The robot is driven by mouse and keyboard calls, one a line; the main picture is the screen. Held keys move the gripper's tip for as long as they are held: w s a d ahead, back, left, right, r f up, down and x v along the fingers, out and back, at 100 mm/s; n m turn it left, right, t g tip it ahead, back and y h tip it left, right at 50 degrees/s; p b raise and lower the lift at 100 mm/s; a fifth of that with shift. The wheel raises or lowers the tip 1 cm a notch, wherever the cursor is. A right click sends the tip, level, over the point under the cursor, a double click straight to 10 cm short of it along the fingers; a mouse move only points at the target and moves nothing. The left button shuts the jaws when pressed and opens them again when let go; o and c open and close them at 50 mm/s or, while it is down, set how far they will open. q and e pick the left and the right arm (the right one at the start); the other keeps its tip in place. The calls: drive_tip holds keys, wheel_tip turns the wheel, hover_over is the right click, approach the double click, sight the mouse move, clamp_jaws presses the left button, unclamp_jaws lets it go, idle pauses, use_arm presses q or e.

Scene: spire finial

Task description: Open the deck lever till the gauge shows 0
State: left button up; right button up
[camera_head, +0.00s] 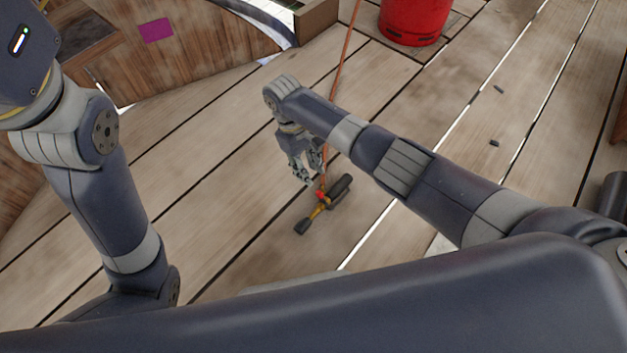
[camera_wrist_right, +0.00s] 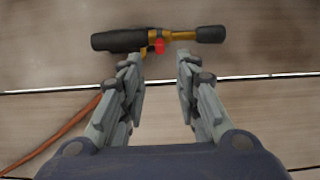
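A torch-like tool with a yellow tube (camera_head: 318,210), black ends and a small red part lies on the plank deck. It also shows in the right wrist view (camera_wrist_right: 181,36), just beyond the fingertips. My right gripper (camera_head: 308,176) is above the deck beside this tool. In the right wrist view my right gripper (camera_wrist_right: 160,64) has its fingers apart with nothing between them. I cannot make out a gauge, and no part is clearly the deck lever. My left arm is at the left, and its gripper is outside the frame.
An orange hose (camera_head: 347,48) runs from the tool up past a red cylinder (camera_head: 414,18) at the top. A curved wooden wall with a purple patch (camera_head: 156,30) stands at upper left. Small dark bits (camera_head: 494,142) lie on the deck at right. Deck left of the tool is clear.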

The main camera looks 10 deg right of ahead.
drive_tip(key=shift+v, duration=1.2)
drive_tip(key=shift+a, duration=0.15)
